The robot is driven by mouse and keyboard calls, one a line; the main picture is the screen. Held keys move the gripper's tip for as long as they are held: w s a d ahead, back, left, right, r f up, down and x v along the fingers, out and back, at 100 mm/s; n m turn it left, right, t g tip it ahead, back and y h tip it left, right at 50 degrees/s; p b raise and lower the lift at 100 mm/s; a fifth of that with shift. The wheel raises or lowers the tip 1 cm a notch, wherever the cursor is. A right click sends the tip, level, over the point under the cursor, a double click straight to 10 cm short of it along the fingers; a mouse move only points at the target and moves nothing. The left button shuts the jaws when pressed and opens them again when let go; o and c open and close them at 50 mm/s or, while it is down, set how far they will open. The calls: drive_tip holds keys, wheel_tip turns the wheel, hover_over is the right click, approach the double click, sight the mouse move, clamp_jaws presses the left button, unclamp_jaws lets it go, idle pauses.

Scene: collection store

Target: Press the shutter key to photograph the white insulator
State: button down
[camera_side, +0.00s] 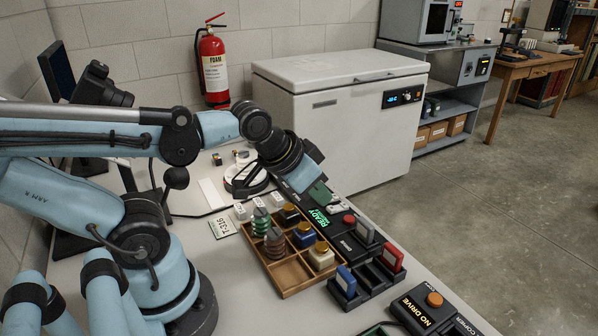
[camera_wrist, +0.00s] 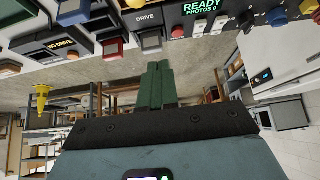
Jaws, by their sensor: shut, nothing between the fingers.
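My gripper (camera_side: 319,193) is over the far end of the dark control panel (camera_side: 333,229), its green fingers together and empty. In the wrist view the shut fingers (camera_wrist: 155,86) point up toward the panel's edge and the floor. The panel's lit READY display (camera_side: 319,218) also shows in the wrist view (camera_wrist: 202,6), with "PHOTOS 0" under it. White keys (camera_side: 338,206) sit by my fingertips; a gap or contact cannot be told. I cannot read which key is the shutter. A round white stand (camera_side: 238,187) is partly hidden behind my wrist; the white insulator cannot be made out for certain.
A wooden compartment tray (camera_side: 296,289) holds green and brown ribbed insulators and amber-topped pieces. Blue, grey and red blocks stand in black holders (camera_side: 378,287) to the right. An orange button (camera_side: 434,299) is on the NO DRIVE box. A white chest freezer (camera_side: 340,140) stands behind the bench.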

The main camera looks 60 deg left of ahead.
drive_tip(key=shift+r, duration=0.1)
idle(0.3)
wheel_tip(320, 180, up, 3)
drive_tip(key=g, duration=0.4)
hover_over(351, 218)
drive_tip(key=s, duration=0.4)
drive_tip(key=shift+w+d+r, duration=0.1)
drive_tip(key=shift+w+d, duration=0.05)
drive_tip(key=x, duration=1.2)
drive_tip(key=shift+s+f, duration=0.25)
drive_tip(key=shift+f, duration=0.8)
